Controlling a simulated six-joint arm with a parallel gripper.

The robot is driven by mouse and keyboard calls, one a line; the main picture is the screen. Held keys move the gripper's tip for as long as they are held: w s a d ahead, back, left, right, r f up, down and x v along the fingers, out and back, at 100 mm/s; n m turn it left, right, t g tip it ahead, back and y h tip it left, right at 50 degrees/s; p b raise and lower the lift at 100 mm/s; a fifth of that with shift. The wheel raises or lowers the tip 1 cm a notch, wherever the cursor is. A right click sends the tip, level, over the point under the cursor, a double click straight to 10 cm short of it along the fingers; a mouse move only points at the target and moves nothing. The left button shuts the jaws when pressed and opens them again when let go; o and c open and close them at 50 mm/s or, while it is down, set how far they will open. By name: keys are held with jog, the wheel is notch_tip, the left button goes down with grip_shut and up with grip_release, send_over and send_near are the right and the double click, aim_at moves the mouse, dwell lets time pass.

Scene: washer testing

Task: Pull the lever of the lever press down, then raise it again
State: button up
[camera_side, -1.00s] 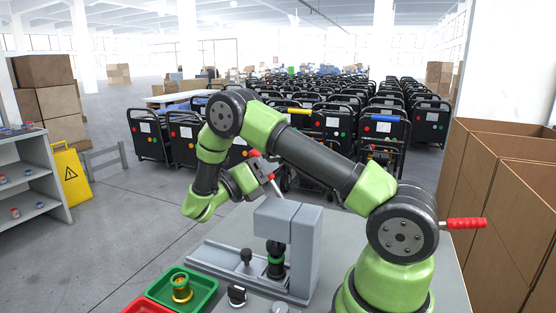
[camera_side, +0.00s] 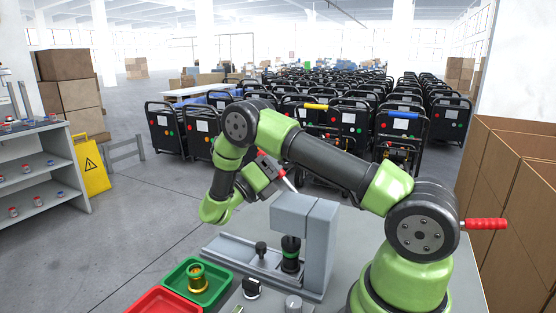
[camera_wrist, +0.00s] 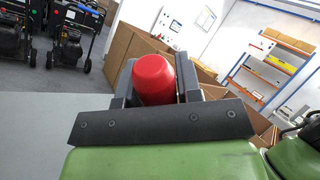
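The grey lever press (camera_side: 318,240) stands on the grey table. Its lever (camera_side: 291,184) has a pale rod that rises from the top of the press and leans up to the left, towards my gripper. My gripper (camera_side: 268,168) is at the red grip of the lever, above and left of the press. In the wrist view, the red grip (camera_wrist: 153,78) sits between the two dark fingers of my gripper (camera_wrist: 155,85), which are shut on it. The far end of the lever is hidden in the wrist view.
A green tray (camera_side: 215,286) with a brass part (camera_side: 197,278) and a red tray (camera_side: 165,302) are at the table's front left. A red handle (camera_side: 486,224) sticks out at the right, near cardboard boxes (camera_side: 518,200). A shelf (camera_side: 40,165) stands at far left.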

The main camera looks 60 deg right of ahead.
jog(key=o, duration=0.3)
jog(key=s+r+m+y, duration=0.2)
jog(key=s+m+y, duration=0.4)
jog(key=m, duration=0.4)
jog(key=s+a+f+v, duration=0.1)
jog(key=v, duration=0.9)
jog(key=s+r+m+t+y, duration=0.3)
jog(key=s+r+m+y, duration=0.15)
jog(key=s+y, duration=0.25)
jog(key=s+a+r+m+t+y, duration=0.1)
jog(key=a+m+t+y, duration=0.2)
jog(key=t, duration=0.1)
jog(key=s+a+r+m+t+y, duration=0.1)
jog(key=s+a+m+t+y, duration=0.1)
jog(key=a+m+t+y, duration=0.1)
jog(key=s+a+r+m+t+y, duration=0.1)
jog(key=a+m+t+y, duration=0.2)
jog(key=a+m+t, duration=0.1)
jog(key=shift+s+a+r+m+t, duration=0.15)
jog(key=shift+a+m+t, duration=0.1)
jog(key=shift+t, duration=0.45)
jog(key=shift+s+a+r+m+t, duration=0.15)
jog(key=shift+a+t, duration=0.1)
jog(key=shift+t, duration=0.45)
